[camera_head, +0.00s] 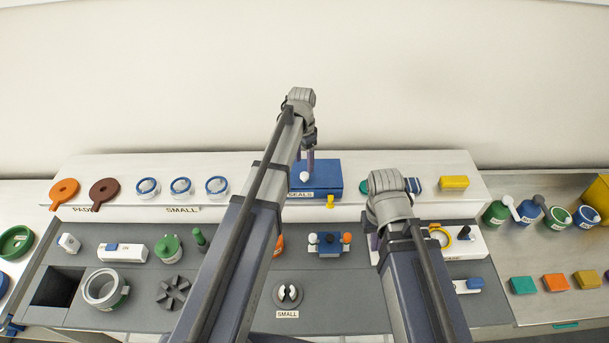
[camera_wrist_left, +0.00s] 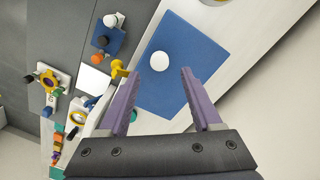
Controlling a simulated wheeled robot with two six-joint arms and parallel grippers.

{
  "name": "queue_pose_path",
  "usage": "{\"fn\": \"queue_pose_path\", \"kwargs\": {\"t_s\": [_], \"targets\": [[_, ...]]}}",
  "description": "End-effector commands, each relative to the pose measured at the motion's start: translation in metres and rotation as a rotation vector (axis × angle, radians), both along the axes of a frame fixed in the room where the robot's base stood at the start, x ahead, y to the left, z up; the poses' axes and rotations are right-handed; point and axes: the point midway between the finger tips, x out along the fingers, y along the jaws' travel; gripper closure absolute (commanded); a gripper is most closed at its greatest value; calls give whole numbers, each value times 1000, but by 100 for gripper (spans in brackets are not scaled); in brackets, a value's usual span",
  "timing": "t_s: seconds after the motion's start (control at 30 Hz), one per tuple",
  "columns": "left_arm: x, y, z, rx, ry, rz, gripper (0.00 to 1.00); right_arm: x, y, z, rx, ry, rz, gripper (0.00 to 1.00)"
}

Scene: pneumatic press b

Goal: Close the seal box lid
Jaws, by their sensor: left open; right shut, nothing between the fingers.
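The seal box (camera_head: 325,181) is blue, with a SEALS label (camera_head: 301,195) on its front, and stands on the raised white shelf. Its blue lid (camera_wrist_left: 178,85) looks flat across the top in the left wrist view, with a round white knob (camera_wrist_left: 160,61). Whether it is fully seated cannot be told. A yellow latch-like piece (camera_head: 330,201) is at the front edge. My left gripper (camera_head: 307,160) is open and empty above the lid, its purple fingers (camera_wrist_left: 160,95) spread wide, the knob beyond their tips. My right gripper (camera_head: 374,243) is shut and empty, mostly hidden behind its arm.
Several clear jars with blue rims (camera_head: 181,187) and orange and brown paddles (camera_head: 64,193) lie left along the shelf. A yellow block (camera_head: 454,182) is to the right. A small blue stand with colored knobs (camera_head: 330,244) is on the grey worktop. The wall behind is bare.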

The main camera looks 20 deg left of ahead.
Motion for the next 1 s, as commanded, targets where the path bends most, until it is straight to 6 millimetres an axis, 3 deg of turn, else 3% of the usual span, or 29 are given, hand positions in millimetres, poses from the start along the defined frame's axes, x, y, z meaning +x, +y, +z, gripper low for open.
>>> {"fn": "queue_pose_path", "kwargs": {"t_s": [0.03,0.3,0.73,1.0], "targets": [[0,0,-13,0,0,0,34,0,0,-13,0,-1,0,100],[-1,-2,-46,0,0,0,34,0,0,-46,1,-2,-3,100],[-1,-2,-53,0,0,0,34,0,0,-53,1,-3,-4,100],[-1,-2,-53,0,0,0,64,0,0,-53,1,-2,-4,100]]}}
